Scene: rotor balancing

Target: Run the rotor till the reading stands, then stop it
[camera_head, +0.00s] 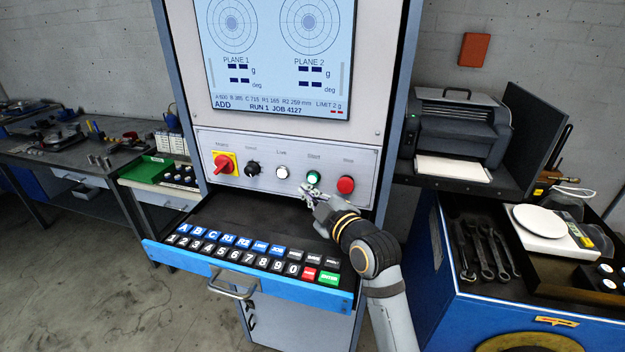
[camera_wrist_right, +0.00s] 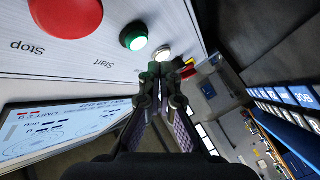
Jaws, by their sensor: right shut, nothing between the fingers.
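The screen (camera_head: 281,50) shows PLANE 1 and PLANE 2 with dashes in place of values, and the line RUN 1 JOB 4127. On the panel below, the green Start button (camera_head: 313,177) stands between the white Live button (camera_head: 282,172) and the red Stop button (camera_head: 346,185). My right gripper (camera_head: 307,191) is shut and empty, just below Start. In the right wrist view its fingertips (camera_wrist_right: 160,72) lie near the Live (camera_wrist_right: 163,53) and Start (camera_wrist_right: 133,36) buttons; I cannot tell that they touch anything. Stop (camera_wrist_right: 65,14) is at upper left there. The rotor and left gripper are not in view.
A red and yellow main switch (camera_head: 223,163) and a black knob (camera_head: 252,169) are on the panel's left. A keyboard drawer (camera_head: 245,277) stands open beneath my right arm. A printer (camera_head: 457,126) and a tool cart (camera_head: 565,308) stand at right; a workbench (camera_head: 70,163) at left.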

